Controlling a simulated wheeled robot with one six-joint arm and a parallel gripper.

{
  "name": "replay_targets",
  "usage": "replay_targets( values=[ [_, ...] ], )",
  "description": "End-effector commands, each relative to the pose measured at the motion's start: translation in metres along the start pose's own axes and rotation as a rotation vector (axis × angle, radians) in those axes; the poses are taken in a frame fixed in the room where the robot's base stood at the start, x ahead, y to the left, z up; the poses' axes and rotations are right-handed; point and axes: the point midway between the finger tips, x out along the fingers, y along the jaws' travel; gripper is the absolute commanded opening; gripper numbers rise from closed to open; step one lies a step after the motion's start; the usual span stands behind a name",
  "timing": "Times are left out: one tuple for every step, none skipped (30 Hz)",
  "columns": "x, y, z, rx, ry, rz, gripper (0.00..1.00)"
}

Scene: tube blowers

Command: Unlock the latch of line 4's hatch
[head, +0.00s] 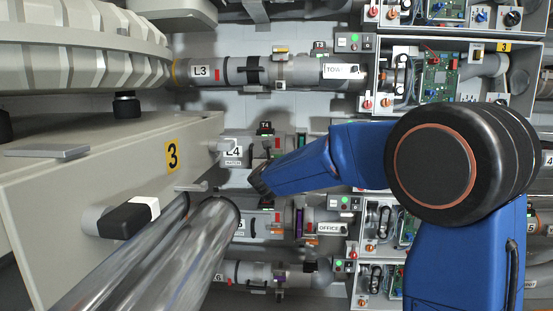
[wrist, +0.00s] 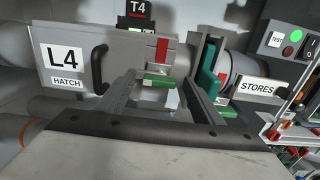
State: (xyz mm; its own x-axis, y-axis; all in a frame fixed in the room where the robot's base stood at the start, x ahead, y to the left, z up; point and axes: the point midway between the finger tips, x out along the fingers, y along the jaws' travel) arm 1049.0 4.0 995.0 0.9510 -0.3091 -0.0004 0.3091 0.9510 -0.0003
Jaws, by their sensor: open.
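Line 4's hatch (wrist: 70,82) is the grey housing with the "L4 HATCH" label at the left of the wrist view. A black bar handle (wrist: 98,68) stands on its front. Right of the handle are a small red upright piece (wrist: 162,50) and a green piece (wrist: 157,82) below it; I cannot tell which is the latch. My gripper (wrist: 162,88) is open, with its fingers apart on either side of the green piece and nothing held. In the head view, my gripper (head: 259,183) is beside line 4, below the L4 label (head: 232,152).
A teal plate (wrist: 208,68) stands close to the right finger. The "STORES" label (wrist: 258,88) and a control box (wrist: 294,42) with a lit green button are further right. The T4 sign (wrist: 138,8) is above. A large grey housing marked 3 (head: 110,185) fills the left of the head view.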

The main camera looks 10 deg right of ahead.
Motion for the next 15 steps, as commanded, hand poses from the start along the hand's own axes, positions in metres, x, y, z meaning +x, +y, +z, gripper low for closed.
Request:
replay_targets(
  values=[
    [-0.0001, 0.0000, 0.0000, 0.000, 0.000, 0.000, 0.61],
    [-0.0001, 0.0000, 0.0000, 0.000, 0.000, 0.000, 0.61],
    [-0.0002, 0.0000, 0.0000, 0.000, 0.000, 0.000, 0.51],
    [-0.0002, 0.0000, 0.0000, 0.000, 0.000, 0.000, 0.44],
    [-0.0002, 0.0000, 0.0000, 0.000, 0.000, 0.000, 0.37],
    [-0.0002, 0.0000, 0.0000, 0.000, 0.000, 0.000, 0.27],
    [-0.0003, 0.0000, 0.0000, 0.000, 0.000, 0.000, 0.20],
    [-0.0003, 0.0000, -0.0001, 0.000, 0.000, 0.000, 0.20],
    [-0.0003, 0.0000, -0.0001, 0.000, 0.000, 0.000, 0.20],
    [-0.0003, 0.0000, -0.0001, 0.000, 0.000, 0.000, 0.20],
    [-0.0003, 0.0000, -0.0001, -0.001, 0.000, 0.000, 0.20],
    [-0.0003, 0.0000, -0.0001, -0.003, 0.000, 0.000, 0.20],
    [-0.0003, 0.0000, -0.0001, -0.005, 0.000, 0.000, 0.20],
    [-0.0003, 0.0000, -0.0001, -0.008, 0.000, 0.000, 0.20],
    [-0.0004, 0.0001, -0.0001, -0.014, 0.000, 0.000, 0.20]
  ],
)
